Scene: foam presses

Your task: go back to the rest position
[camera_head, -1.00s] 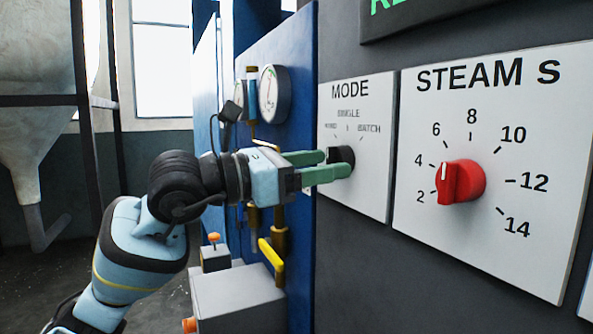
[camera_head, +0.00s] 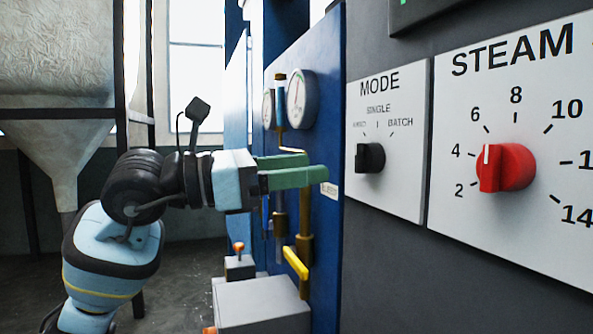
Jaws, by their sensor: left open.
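My left gripper (camera_head: 318,168) has green fingers and is open and empty. It is in front of the blue panel (camera_head: 330,80), to the left of the black mode knob (camera_head: 370,158) and apart from it. The knob sits on the white MODE plate (camera_head: 405,195). My right gripper is not in view.
A red steam knob (camera_head: 506,167) is on the white plate at the right. Round gauges (camera_head: 301,98), brass pipes and a yellow lever (camera_head: 296,263) are on the blue panel. A grey box (camera_head: 262,305) stands below my left gripper. A large hopper (camera_head: 60,150) is at the left.

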